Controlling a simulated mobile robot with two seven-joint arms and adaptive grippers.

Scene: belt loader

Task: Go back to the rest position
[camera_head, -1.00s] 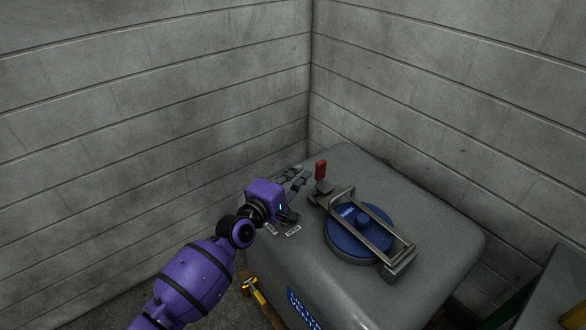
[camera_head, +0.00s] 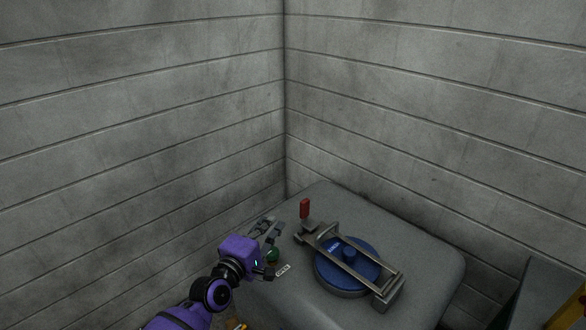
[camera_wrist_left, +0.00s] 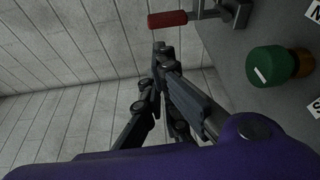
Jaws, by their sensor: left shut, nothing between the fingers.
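My left gripper (camera_head: 268,228) is at the left edge of the grey machine's top, with its purple wrist below it in the head view. In the left wrist view its dark fingers (camera_wrist_left: 160,70) are together with nothing between them. A green knob (camera_head: 272,254) sits on the machine close beside the gripper, partly hidden by it in the head view. It shows clear of the fingers in the left wrist view (camera_wrist_left: 268,66). A red-handled lever (camera_head: 305,208) stands just right of the gripper and also shows in the left wrist view (camera_wrist_left: 167,19). My right gripper is not in view.
The grey machine (camera_head: 420,250) carries a blue round lid (camera_head: 335,281) under a metal clamp frame (camera_head: 352,262). Grey block walls (camera_head: 140,130) meet in a corner behind it. A dark panel (camera_head: 545,295) and something yellow (camera_head: 572,312) are at the lower right.

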